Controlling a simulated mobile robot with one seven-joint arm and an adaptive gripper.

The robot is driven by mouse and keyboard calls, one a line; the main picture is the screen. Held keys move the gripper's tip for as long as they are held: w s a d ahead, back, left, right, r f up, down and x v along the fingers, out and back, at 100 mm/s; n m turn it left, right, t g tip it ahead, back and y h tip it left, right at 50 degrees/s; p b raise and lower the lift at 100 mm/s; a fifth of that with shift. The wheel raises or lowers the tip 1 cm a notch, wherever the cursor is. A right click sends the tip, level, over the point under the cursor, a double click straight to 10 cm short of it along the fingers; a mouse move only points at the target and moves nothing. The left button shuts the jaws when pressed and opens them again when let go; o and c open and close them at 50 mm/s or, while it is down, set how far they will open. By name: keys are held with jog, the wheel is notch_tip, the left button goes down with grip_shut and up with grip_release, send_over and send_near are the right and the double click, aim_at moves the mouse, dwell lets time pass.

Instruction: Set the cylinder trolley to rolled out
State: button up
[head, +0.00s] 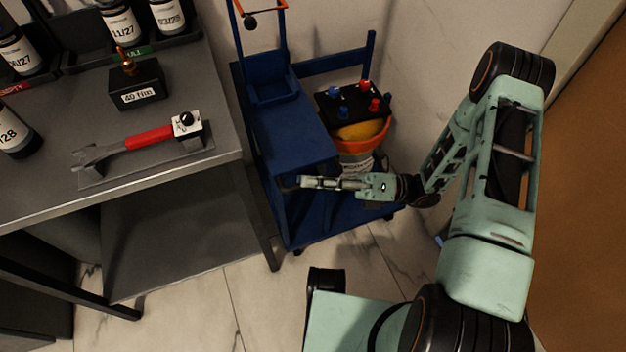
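The blue trolley (292,137) stands against the wall, right beside the grey workbench. It has an upright frame with an orange top bar, a raised shelf and a low deck (330,218). A black block with red and blue knobs (352,104) sits over an orange and yellow rounded object (362,140) at its right; a pale body shows below, partly hidden by my arm. My gripper (303,183) reaches in from the right, fingers pointing left, over the trolley's low deck. Its fingertips overlap a dark curved bar (284,188); I cannot tell if they touch it or how far they are parted.
The grey workbench (232,140) at left holds a red-handled wrench (150,138), a black labelled block (138,84) and several bottles in black racks. Its leg stands close to the trolley. Tiled floor (250,300) is clear in front. A brown panel (585,200) is at far right.

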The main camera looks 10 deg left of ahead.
grip_shut()
jog(key=shift+s+d, duration=0.1)
dwell(0.3)
